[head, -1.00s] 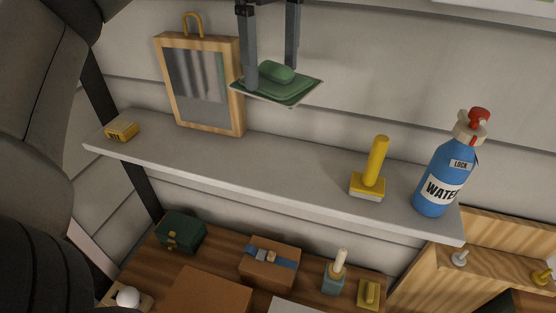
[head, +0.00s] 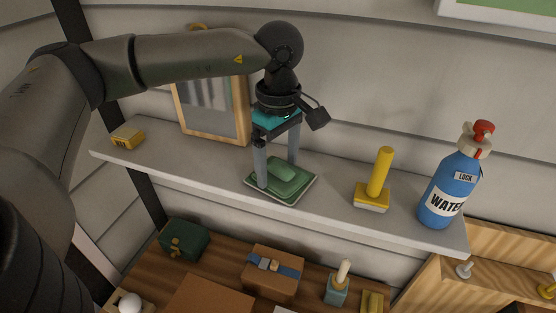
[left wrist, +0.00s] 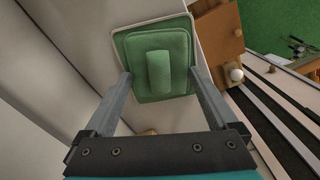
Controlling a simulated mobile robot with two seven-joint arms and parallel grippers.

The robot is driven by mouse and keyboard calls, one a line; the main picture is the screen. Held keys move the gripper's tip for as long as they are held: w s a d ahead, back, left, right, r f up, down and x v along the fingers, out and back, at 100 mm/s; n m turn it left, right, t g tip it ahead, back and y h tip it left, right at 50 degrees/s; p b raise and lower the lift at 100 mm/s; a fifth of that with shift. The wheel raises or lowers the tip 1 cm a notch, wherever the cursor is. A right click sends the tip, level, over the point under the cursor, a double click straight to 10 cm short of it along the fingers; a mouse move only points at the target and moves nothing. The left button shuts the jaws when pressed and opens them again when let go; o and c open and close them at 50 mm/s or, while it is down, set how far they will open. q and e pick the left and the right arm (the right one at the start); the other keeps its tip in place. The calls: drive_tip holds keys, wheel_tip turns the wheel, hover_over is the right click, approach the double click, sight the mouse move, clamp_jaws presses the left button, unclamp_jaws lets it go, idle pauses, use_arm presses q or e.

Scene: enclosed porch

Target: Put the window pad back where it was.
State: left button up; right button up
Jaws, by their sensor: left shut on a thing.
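The window pad (head: 287,187) is a green square with a pale rim and a raised green grip block on top. It lies flat over the grey shelf (head: 225,178), near its front edge, between the framed panel and the yellow-handled tool. I cannot tell whether it touches the shelf. My left gripper (head: 277,174) points down with one finger on each side of the pad, shut on it. In the left wrist view the pad (left wrist: 128,66) shows between the fingertips (left wrist: 160,80). My right gripper is not in view.
A wood-framed panel (head: 243,120) leans at the back, partly behind my arm. A small yellow box (head: 127,137) is at left. A yellow-handled tool (head: 377,180) and a blue water bottle (head: 449,188) stand to the right. Boxes (head: 272,272) sit below.

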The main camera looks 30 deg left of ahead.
sight(279, 163)
use_arm(q)
drive_tip(key=shift+f, duration=0.15)
drive_tip(key=shift+f, duration=0.1)
drive_tip(key=o, duration=1.2)
drive_tip(key=shift+o, duration=0.2)
drive_tip(key=shift+r, duration=0.3)
wheel_tip(279, 163, up, 12)
drive_tip(key=b, duration=0.2)
drive_tip(key=shift+f, duration=0.15)
